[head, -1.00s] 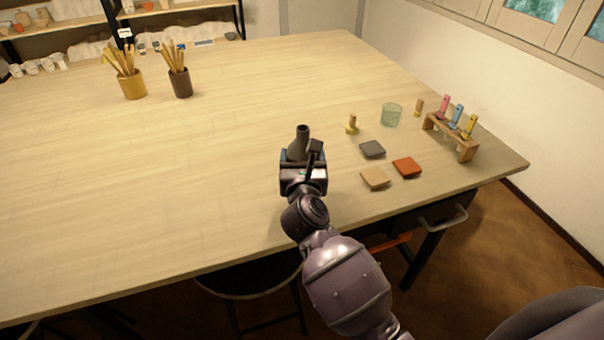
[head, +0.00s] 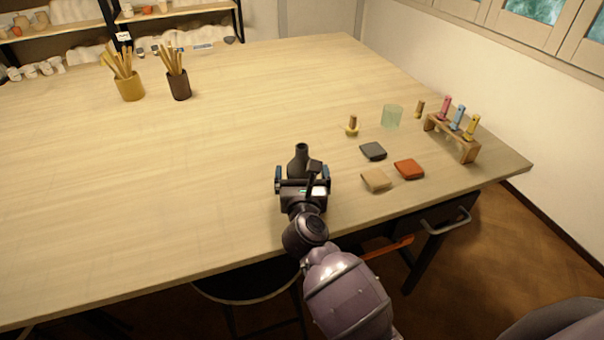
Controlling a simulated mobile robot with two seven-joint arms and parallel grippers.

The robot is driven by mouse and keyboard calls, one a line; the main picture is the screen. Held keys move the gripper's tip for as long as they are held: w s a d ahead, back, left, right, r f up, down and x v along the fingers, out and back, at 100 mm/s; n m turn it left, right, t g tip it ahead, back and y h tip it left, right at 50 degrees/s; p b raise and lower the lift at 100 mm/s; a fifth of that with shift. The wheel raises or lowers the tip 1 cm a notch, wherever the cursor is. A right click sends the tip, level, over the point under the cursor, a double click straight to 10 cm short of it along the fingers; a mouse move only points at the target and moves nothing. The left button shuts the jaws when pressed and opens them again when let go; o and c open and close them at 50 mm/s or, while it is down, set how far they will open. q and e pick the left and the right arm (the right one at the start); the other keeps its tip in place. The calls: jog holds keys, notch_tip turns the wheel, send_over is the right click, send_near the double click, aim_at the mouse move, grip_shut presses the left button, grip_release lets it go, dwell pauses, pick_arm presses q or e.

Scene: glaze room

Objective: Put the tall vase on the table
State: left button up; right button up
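The tall vase (head: 300,160), dark grey with a narrow neck, stands upright on the pale wooden table (head: 220,150) near its front edge. My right gripper (head: 302,172) is just on the near side of the vase. Its two fingers are spread wide, with a gap on each side of the vase. The gripper body hides the lower part of the vase, so its base is not visible. My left gripper is not in view.
Three square tiles, grey (head: 373,151), tan (head: 377,180) and orange (head: 409,169), lie to the right. Beyond them are a glass (head: 391,116) and a wooden rack (head: 452,137) with colored tools. Pots of tools (head: 130,88) stand at the back left. The table's left middle is clear.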

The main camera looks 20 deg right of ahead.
jog(key=shift+r, duration=0.2)
jog(key=v, duration=1.2)
dwell(0.4)
